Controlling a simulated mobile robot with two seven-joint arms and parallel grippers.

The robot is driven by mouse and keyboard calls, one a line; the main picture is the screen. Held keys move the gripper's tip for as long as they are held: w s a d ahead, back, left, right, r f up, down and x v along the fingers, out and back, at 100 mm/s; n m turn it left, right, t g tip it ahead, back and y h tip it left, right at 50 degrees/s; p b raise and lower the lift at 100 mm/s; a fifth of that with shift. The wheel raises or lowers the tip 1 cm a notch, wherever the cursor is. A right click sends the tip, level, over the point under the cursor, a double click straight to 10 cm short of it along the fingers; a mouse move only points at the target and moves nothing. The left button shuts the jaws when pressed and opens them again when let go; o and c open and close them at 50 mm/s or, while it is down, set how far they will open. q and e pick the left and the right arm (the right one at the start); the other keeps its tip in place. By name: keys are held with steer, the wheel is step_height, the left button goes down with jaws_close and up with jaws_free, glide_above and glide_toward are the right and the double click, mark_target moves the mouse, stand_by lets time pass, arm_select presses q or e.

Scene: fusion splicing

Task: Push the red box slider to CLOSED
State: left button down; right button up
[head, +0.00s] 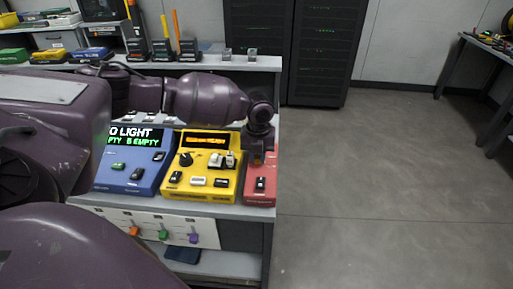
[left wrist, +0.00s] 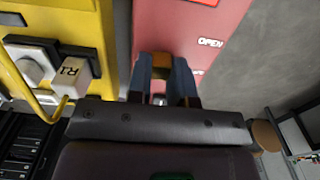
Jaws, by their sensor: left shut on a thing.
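The red box (head: 262,194) stands at the right end of the bench. A small dark control with a white part (head: 260,183) shows on its front. The left gripper (head: 257,156) points down over the rear part of this box. In the left wrist view the red box (left wrist: 180,28) fills the upper middle, with a white OPEN label (left wrist: 210,43) right of the fingers. The left gripper's fingers (left wrist: 164,82) are shut on a small piece at the box, apparently the slider, mostly hidden between them. A CLOSED label cannot be made out. My right gripper is not in view.
A yellow device (head: 203,165) stands just left of the red box; a grey connector tagged R1 (left wrist: 71,74) sits on it. A blue device (head: 133,165) with a lit screen is farther left. Open floor (head: 390,180) lies right of the bench.

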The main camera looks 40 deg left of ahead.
arm_select(q)
steer(key=shift+s+d+r, duration=0.3)
steer(key=shift+s, duration=0.15)
steer(key=shift+s+d+f+p, duration=0.1)
steer(key=shift+s+p, duration=0.05)
steer(key=shift+p, duration=0.15)
steer(key=shift+f, duration=0.2)
steer(key=shift+s, duration=0.1)
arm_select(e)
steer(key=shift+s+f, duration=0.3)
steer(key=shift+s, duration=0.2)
arm_select(q)
steer(key=c, duration=1)
jaws_free()
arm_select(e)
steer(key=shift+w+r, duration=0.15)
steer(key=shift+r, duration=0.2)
